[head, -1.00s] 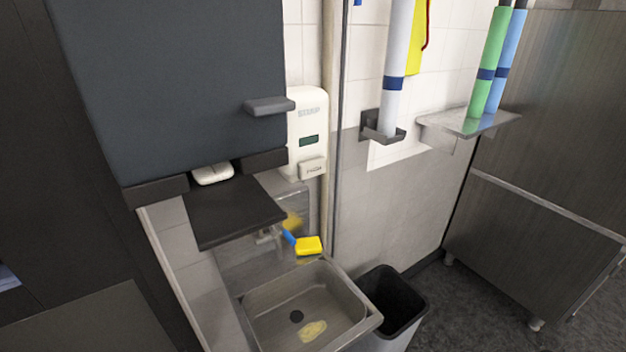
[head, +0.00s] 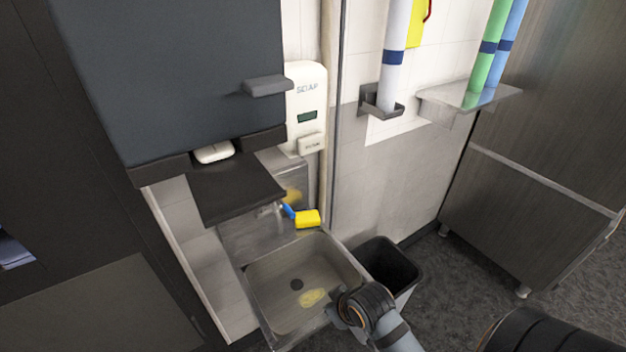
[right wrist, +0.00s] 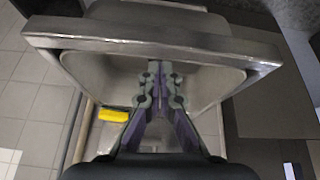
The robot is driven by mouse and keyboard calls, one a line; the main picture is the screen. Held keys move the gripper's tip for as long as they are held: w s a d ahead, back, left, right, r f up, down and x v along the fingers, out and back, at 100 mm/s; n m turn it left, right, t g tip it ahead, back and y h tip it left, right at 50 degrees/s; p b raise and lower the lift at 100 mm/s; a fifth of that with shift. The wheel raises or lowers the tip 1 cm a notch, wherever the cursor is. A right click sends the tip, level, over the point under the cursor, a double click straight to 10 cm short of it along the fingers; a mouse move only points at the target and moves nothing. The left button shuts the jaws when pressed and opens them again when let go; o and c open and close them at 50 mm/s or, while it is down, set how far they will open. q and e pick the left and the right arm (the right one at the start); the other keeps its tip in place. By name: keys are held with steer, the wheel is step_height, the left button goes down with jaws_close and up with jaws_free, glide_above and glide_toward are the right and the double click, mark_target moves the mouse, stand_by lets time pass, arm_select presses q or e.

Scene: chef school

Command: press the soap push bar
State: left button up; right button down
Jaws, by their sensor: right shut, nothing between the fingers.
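The white soap dispenser (head: 306,100) is fixed to the wall above the sink, to the right of the dark grey panel. Its push bar (head: 311,144) is the small pale block at its lower front, below a dark window. My right arm comes in at the bottom of the head view by the sink's front right corner, low and well away from the push bar. In the right wrist view my right gripper (right wrist: 158,75) has its fingers together and empty, seen against the sink. The dispenser cannot be made out there. My left gripper is not in view.
The steel sink (head: 254,290) stands below the dispenser, with a yellow sponge (head: 307,219) at its back edge. A dark bin (head: 415,272) is right of it. A grey ledge (head: 268,86) juts from the panel beside the dispenser. A rolled tube stands in a wall holder (head: 381,105).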

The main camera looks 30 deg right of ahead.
steer(key=w+a+r+n+t+y, duration=0.1)
steer(key=w+a+r+t+y, duration=0.1)
steer(key=w+r+t, duration=0.55)
steer(key=w+a+r+t+y, duration=0.2)
steer(key=w+a+r+t, duration=0.15)
steer(key=w+r, duration=0.55)
steer(key=s+d+r+m+t+h, duration=0.1)
steer(key=d+r+m+h, duration=0.4)
steer(key=d+m+h, duration=0.1)
steer(key=s+d+r+m+t+h, duration=0.1)
steer(key=d+r+m+t+h, duration=0.1)
steer(key=d+r+m+h, duration=0.4)
steer(key=d+h, duration=0.3)
steer(key=h, duration=0.2)
steer(key=shift+d+r, duration=0.2)
steer(key=shift+w, duration=0.15)
steer(key=b, duration=0.2)
glide_toward(321, 136)
steer(key=s+x, duration=0.1)
steer(key=x, duration=0.2)
steer(key=shift+w+d+r, duration=0.1)
steer(key=shift+w, duration=0.4)
steer(key=shift+w+d+r, duration=0.1)
steer(key=shift+w+d, duration=0.05)
steer(key=shift+w, duration=0.35)
